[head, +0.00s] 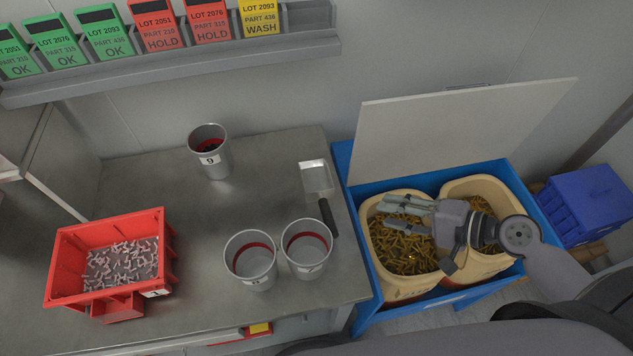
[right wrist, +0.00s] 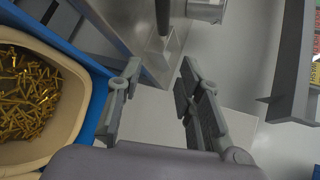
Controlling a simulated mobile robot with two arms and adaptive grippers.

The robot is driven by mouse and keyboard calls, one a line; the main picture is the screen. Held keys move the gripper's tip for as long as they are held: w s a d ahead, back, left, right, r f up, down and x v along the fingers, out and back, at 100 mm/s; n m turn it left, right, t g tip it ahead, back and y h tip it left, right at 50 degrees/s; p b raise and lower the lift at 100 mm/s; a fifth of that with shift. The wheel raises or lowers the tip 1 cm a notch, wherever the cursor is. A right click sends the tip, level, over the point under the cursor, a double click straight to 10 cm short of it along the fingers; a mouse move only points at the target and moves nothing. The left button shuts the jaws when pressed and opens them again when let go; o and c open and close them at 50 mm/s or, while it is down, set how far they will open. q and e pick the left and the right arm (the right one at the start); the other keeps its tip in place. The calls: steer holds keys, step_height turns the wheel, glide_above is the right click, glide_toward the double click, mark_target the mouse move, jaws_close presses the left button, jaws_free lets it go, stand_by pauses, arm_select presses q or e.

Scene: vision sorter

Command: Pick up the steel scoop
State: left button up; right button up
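The steel scoop (head: 316,178) lies on the grey bench near its right edge, in the head view. Its pan is at the back and its dark handle (head: 328,216) points toward the front. My right gripper (head: 386,209) is over the blue-framed bins, to the right of the scoop and apart from it. Its fingers point left. In the right wrist view its fingers (right wrist: 160,85) are spread with nothing between them. A dark upright piece at the top of that view may be the scoop's handle, but I cannot be sure. My left gripper is not in view.
Two grey cups (head: 250,260) (head: 307,249) stand in front of the scoop, another cup (head: 209,152) behind left. A red bin (head: 108,300) holds small parts. A raised white lid (head: 450,130) stands behind the cream bins (head: 393,290) of brass-coloured pieces. A card rack (head: 180,66) is above.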

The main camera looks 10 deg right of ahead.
steer(key=p, duration=0.2)
glide_toward(321, 196)
steer(key=shift+w+a+f, duration=0.15)
steer(key=shift+a+f, duration=0.45)
steer(key=shift+f, duration=0.2)
steer(key=p+x, duration=0.2)
steer(key=x, duration=0.2)
steer(key=shift+w+a+f, duration=0.1)
steer(key=shift+w+a, duration=0.05)
steer(key=shift+a, duration=0.3)
steer(key=shift+w+a+f, duration=0.15)
steer(key=shift+f, duration=0.05)
steer(key=shift+c, duration=0.3)
jaws_close()
